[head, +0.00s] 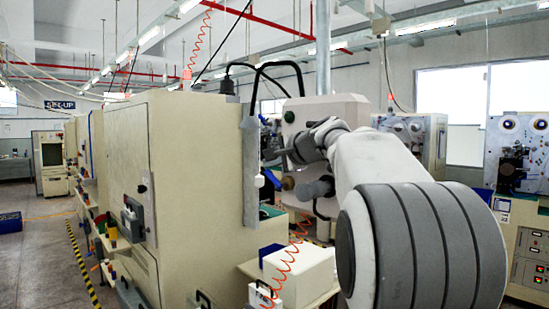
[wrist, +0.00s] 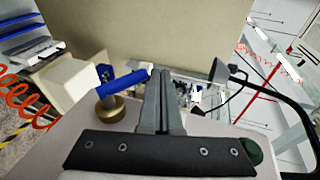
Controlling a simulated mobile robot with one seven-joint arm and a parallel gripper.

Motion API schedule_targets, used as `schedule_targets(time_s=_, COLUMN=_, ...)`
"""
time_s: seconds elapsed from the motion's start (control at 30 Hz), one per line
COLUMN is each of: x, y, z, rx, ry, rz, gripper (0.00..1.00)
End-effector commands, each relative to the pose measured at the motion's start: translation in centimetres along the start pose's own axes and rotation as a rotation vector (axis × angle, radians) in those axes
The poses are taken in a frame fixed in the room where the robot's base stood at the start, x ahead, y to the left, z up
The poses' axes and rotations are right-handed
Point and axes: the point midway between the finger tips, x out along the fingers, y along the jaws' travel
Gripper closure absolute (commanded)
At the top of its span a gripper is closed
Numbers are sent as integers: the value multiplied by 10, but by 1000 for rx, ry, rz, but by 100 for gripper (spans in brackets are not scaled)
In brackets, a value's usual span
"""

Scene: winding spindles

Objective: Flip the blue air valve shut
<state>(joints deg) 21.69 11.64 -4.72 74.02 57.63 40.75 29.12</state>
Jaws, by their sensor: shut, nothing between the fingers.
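The blue air valve shows in the wrist view as a blue lever (wrist: 122,84) on a round brass body (wrist: 109,111), left of my gripper (wrist: 161,73). The lever points up and to the right in that picture, and its free end lies right beside the fingers; I cannot tell if they touch. In the head view the blue lever (head: 271,178) sits beside the cream machine, below my gripper (head: 270,153). My fingers are shut with nothing between them. My arm hides part of the panel behind the valve.
A cream machine cabinet (head: 190,190) stands close on the left. A coiled orange hose (head: 291,262) hangs below the valve, near a white box (head: 300,270). A bent black pipe (head: 283,65) arches above. In the wrist view a white block (wrist: 62,82) is left of the valve.

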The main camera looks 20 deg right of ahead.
Motion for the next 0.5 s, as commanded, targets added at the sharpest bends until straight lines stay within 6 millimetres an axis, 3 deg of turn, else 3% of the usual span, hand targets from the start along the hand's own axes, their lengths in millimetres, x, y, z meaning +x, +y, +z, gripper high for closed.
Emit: schedule_targets(time_s=0.5, x=14, y=1, z=3, rx=-20, ry=4, rz=104, gripper=100)
